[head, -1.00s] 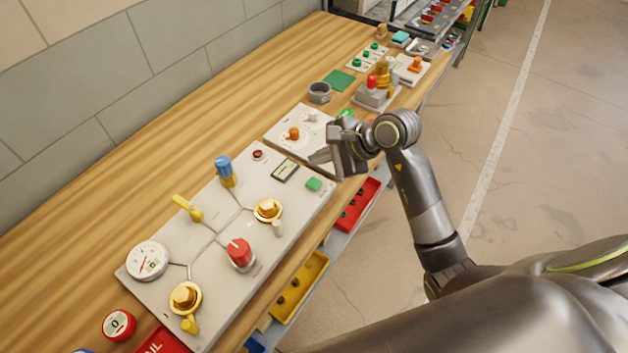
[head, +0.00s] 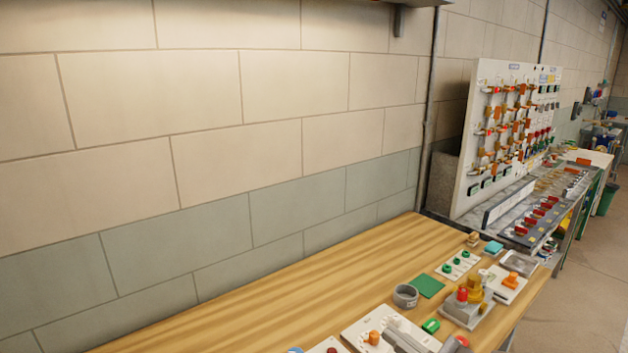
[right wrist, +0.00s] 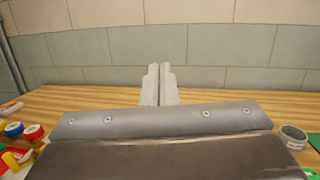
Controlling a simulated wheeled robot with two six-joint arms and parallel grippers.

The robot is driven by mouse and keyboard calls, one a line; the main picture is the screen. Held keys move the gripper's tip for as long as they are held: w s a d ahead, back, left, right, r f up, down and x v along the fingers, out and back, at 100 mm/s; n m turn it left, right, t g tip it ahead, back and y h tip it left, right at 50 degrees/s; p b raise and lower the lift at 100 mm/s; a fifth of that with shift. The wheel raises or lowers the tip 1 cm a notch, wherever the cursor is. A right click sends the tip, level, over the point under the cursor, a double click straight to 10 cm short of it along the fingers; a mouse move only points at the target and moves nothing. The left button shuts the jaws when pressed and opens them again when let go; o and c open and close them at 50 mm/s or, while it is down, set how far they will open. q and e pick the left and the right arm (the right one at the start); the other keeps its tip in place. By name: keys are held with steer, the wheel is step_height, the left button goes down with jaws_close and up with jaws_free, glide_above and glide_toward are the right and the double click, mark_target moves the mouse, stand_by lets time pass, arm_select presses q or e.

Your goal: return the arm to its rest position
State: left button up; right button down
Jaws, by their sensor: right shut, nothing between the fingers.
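My right gripper (head: 402,342) shows only in part at the bottom edge of the head view, over the white panel with the orange knob (head: 373,338). In the right wrist view its two grey fingers (right wrist: 159,86) lie side by side, shut with nothing between them, pointing toward the wall over the wooden bench (right wrist: 75,98). Most of my right arm is out of the head view. My left gripper is in neither current view.
The wooden bench (head: 300,295) runs along the block wall (head: 240,150). A tall valve board (head: 505,140) stands farther back. The left bench is clear.

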steer(key=s+d+r+m+t+h, duration=0.1)
steer(key=d+m+t+h, duration=0.5)
steer(key=m, duration=0.6)
steer(key=s+d+r+m+t+h, duration=0.2)
steer(key=d+m+t+h, duration=0.2)
steer(key=d+m+h, duration=0.65)
steer(key=s+d+f+m+g+h, duration=0.2)
steer(key=d+f+m+g+h, duration=0.15)
steer(key=f+m, duration=0.35)
steer(key=s+d+f+m+g+h, duration=0.25)
steer(key=f+m+g, duration=0.2)
steer(key=m, duration=0.45)
steer(key=s+a+f+m+g+y, duration=0.35)
steer(key=s+f+g, duration=0.25)
steer(key=s+f, duration=0.25)
steer(key=s+a+f+m+g+y, duration=0.35)
steer(key=s+f+g, duration=0.25)
steer(key=s+f, duration=0.3)
step_height(320, 180, down, 25)
steer(key=s+d+g, duration=0.2)
steer(key=d, duration=0.1)
steer(key=s+a+f, duration=0.1)
steer(key=s+f, duration=1.3)
steer(key=shift+a+f+m+g+b, duration=0.3)
steer(key=shift+a+m+g+b, duration=0.05)
steer(key=shift+m+g+b, duration=0.1)
